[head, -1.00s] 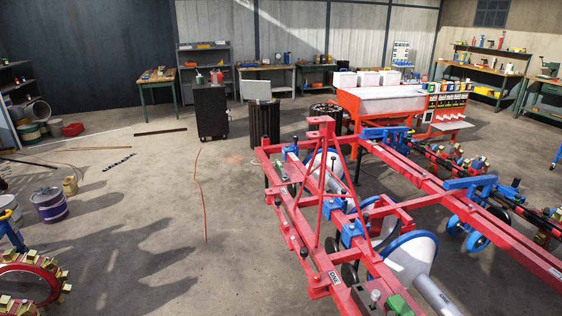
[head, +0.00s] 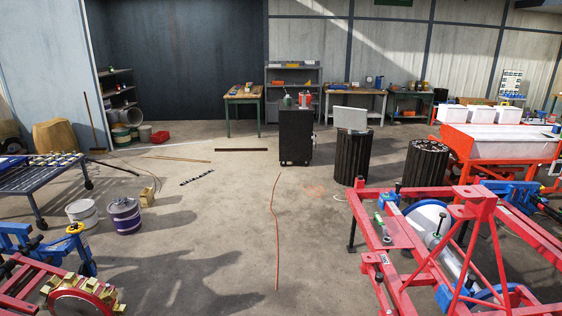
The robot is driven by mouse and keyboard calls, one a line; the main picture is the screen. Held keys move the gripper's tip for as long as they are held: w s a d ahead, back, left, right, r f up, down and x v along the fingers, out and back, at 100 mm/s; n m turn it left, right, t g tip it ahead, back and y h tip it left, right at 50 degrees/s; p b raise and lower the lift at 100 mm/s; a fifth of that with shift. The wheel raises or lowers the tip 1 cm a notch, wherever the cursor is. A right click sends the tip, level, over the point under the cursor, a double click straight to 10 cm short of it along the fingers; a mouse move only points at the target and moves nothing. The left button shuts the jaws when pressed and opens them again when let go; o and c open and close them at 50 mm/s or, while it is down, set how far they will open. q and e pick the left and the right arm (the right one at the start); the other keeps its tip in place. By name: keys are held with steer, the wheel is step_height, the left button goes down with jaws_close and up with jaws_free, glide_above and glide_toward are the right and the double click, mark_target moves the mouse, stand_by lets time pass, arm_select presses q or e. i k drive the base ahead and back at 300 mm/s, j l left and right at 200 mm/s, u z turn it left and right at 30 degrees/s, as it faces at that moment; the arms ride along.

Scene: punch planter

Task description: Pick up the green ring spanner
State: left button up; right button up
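I cannot make out a green ring spanner in the head view. Small items lie on the wooden table (head: 243,97) at the back, too small to identify. A black tool cabinet (head: 295,137) stands in the middle distance with a green bottle (head: 287,101) and red items on top. Neither of my grippers is in view.
The red planter frame (head: 432,262) fills the lower right. Dark ribbed bins (head: 353,158) stand right of the cabinet. A rack table (head: 42,176), buckets (head: 124,215) and red-blue machinery (head: 75,292) are at left. An orange hose (head: 274,235) crosses the open middle floor.

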mark_target(376, 217)
steer(key=i+z, duration=0.15)
steer(key=i, duration=0.3)
steer(key=i+j+z, duration=0.1)
steer(key=i, duration=0.3)
steer(key=i+j+z, duration=0.15)
steer(key=i, duration=0.25)
steer(key=i+j+z, duration=0.1)
steer(key=i+j, duration=0.15)
steer(key=i, duration=0.15)
